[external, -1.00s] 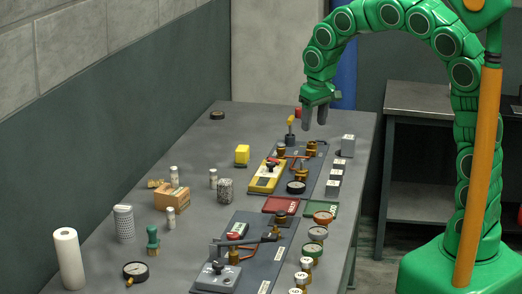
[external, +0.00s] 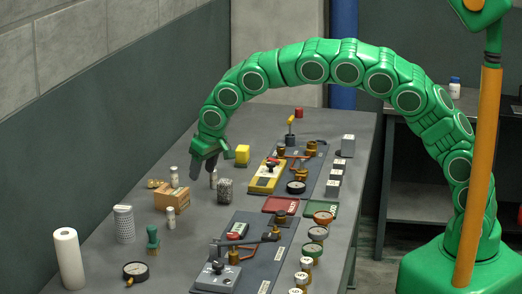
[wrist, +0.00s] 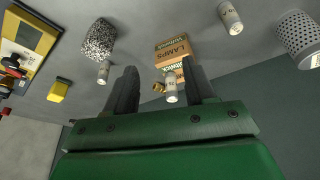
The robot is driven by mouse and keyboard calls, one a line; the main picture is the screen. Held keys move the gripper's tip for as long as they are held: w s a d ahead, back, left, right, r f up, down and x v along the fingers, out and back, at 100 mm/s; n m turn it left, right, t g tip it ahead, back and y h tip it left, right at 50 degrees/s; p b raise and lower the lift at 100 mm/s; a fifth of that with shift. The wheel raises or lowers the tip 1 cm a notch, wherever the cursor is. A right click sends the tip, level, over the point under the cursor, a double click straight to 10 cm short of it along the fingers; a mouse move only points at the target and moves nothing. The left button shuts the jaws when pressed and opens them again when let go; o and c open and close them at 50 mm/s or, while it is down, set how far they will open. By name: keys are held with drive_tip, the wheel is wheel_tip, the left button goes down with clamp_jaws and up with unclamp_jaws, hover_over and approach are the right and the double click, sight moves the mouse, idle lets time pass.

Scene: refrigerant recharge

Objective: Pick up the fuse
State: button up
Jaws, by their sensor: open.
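Three small pale cylinders with printed labels look like fuses; I cannot tell which is meant. One (external: 173,176) stands behind the cardboard box (external: 172,198); in the wrist view it (wrist: 171,88) shows between my fingers, beyond their tips. Another (external: 213,178) stands beside the speckled cup and also shows in the wrist view (wrist: 104,72), left of my fingers. The third (external: 170,217) stands in front of the box and shows at the wrist view's top right (wrist: 229,17). My gripper (external: 203,169) is open and empty above the table, near the first two.
Small brass parts (external: 155,183) lie by the box. Panels with tools and fittings (external: 268,177) fill the right side. The wall (external: 100,145) borders the table's left.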

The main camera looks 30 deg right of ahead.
drive_tip(key=y, duration=0.1)
approach(171, 208)
drive_tip(key=shift+n, duration=0.4)
drive_tip(key=x, duration=0.5)
drive_tip(key=shift+x, duration=3.8)
drive_tip(key=shift+s, duration=0.1)
clamp_jaws()
drive_tip(key=shift+r, duration=0.1)
